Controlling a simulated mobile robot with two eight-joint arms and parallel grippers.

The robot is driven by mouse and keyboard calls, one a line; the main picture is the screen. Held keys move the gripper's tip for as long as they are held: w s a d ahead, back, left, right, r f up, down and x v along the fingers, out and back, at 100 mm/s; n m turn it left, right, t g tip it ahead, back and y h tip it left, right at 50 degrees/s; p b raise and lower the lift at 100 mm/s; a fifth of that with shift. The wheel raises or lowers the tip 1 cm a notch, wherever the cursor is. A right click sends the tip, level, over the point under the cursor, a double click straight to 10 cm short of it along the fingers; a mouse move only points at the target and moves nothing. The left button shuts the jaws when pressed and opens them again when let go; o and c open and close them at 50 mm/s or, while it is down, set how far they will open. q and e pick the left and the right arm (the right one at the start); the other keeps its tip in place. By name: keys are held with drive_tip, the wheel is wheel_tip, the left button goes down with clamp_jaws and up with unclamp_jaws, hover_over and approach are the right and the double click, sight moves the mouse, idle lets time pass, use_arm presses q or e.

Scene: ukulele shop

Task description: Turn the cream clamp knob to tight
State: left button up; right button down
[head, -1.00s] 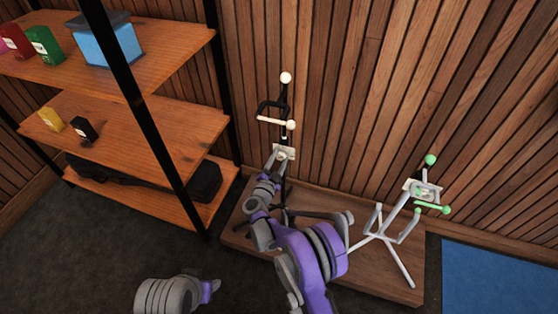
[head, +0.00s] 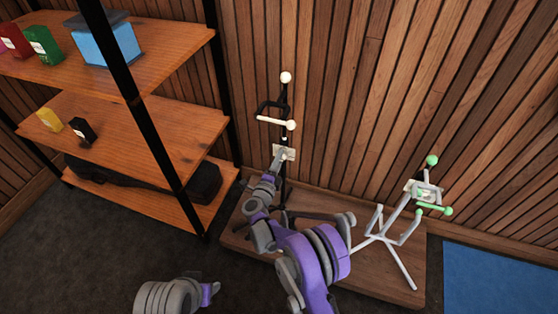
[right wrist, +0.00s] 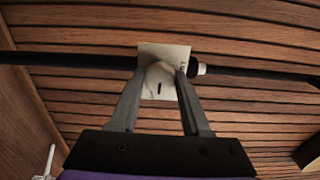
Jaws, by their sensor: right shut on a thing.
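The black stand (head: 284,185) has cream ends and a cream crossbar, and stands upright in front of the slatted wall. A pale plate (head: 291,154) sits partway up its post. In the right wrist view, the cream clamp knob (right wrist: 160,76) is in front of this plate (right wrist: 176,52), with a dark mark below it. My right gripper (head: 279,153) is at the plate; in the right wrist view, its two fingers (right wrist: 160,82) are shut on the knob from both sides. The fingers partly hide the knob and plate.
A white stand (head: 383,238) with green ends shares the wooden platform (head: 340,272), to the right. A wooden shelf unit (head: 150,125) with boxes stands at the left. A blue mat (head: 500,280) lies at the right.

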drive_tip(key=shift+m, duration=0.8)
drive_tip(key=shift+c, duration=1.9)
unclamp_jaws()
drive_tip(key=p+v, duration=0.2)
drive_tip(key=v, duration=0.8)
drive_tip(key=shift+s+a, duration=0.15)
drive_tip(key=shift+s, duration=0.25)
